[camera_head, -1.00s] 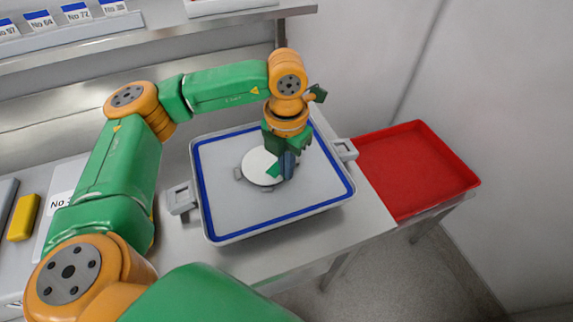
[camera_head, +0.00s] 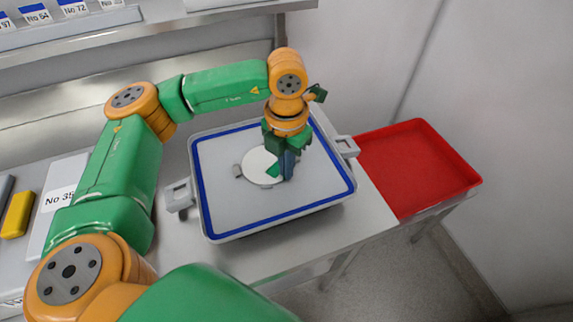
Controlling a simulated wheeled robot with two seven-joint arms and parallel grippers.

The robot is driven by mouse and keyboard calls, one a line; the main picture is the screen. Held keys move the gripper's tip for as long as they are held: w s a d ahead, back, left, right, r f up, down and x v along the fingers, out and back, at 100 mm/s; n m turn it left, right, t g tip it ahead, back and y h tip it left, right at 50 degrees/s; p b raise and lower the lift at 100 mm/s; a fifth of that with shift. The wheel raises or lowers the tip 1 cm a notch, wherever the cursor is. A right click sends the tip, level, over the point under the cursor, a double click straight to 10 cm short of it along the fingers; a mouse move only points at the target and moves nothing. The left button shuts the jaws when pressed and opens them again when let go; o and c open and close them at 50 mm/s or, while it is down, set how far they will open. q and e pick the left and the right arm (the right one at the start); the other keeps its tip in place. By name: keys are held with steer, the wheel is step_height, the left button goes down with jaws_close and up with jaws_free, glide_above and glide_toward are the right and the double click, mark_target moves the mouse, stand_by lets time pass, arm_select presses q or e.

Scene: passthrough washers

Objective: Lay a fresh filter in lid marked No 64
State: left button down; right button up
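A grey rectangular lid (camera_head: 230,205) with a blue seal around its edge and a clamp at each side lies on the steel bench. No number shows on it. A white round disc (camera_head: 256,164), apparently a filter, is at its middle, with small grey tabs at its rim. My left gripper (camera_head: 281,172) points down over the right part of the disc and hides that part. Its fingertips are at or just above the disc; I cannot tell whether they touch it or hold anything. My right gripper is not in view.
A red tray (camera_head: 415,170), empty, stands right of the bench. At left lie a white plate marked No 35 (camera_head: 59,195) and a yellow block (camera_head: 17,214). A shelf at the back bears number labels, including No 64 (camera_head: 37,16) and No 72 (camera_head: 75,9).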

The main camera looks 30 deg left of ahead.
arm_select(q)
steer(key=c, duration=0.5)
jaws_free()
steer(key=shift+c, duration=0.2)
steer(key=shift+r+p, duration=2.6)
steer(key=shift+r, duration=1)
